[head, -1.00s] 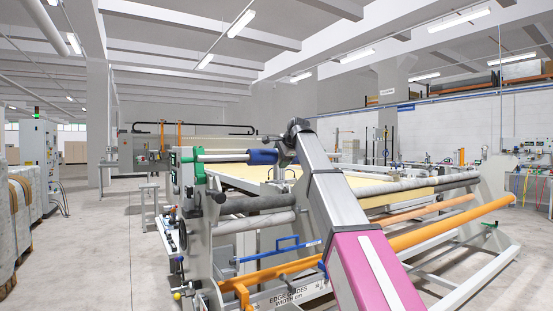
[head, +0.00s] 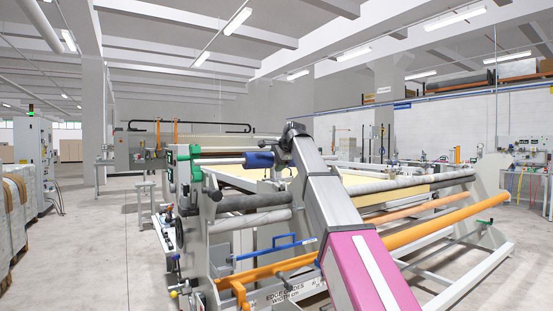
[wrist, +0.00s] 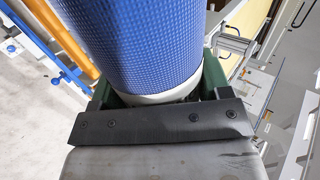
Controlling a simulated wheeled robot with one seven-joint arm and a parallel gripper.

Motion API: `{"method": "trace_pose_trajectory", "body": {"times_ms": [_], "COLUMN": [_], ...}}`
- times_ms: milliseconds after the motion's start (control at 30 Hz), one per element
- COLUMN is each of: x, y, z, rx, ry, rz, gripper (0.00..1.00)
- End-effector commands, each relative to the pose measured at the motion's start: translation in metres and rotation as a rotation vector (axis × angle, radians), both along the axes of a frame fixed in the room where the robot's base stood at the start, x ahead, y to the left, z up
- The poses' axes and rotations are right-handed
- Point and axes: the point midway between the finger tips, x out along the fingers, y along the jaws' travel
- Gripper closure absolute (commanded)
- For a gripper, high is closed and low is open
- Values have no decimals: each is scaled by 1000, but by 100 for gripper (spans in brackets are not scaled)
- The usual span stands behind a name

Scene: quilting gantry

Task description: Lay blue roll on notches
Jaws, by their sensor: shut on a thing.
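The blue roll (head: 259,159) is held out level over the left part of the quilting frame in the head view, where it looks short. The wrist view shows the textured blue roll (wrist: 145,45) filling the top middle, with a pale end beside the dark bolted plate of my gripper (wrist: 160,112). Green pieces flank this pale end. My gripper (head: 281,156) is shut on the roll's right end in the head view. A pale bar and a green bracket (head: 195,163) appear to its left. I cannot make out the notches; whether the roll touches a support is unclear.
The grey rollers (head: 240,201), a blue handle (head: 280,246) and a long orange bar (head: 440,228) cross the frame's front. A cream bed lies behind. Wrapped pallets (head: 12,215) and a cabinet (head: 37,155) stand left, with open floor between.

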Motion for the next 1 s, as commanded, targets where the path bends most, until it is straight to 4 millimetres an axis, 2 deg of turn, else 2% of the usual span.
{"method": "trace_pose_trajectory", "body": {"times_ms": [1000], "x": [0], "y": [0], "z": [-57], "rx": [1], "ry": [-1], "rz": [0], "gripper": [73]}}
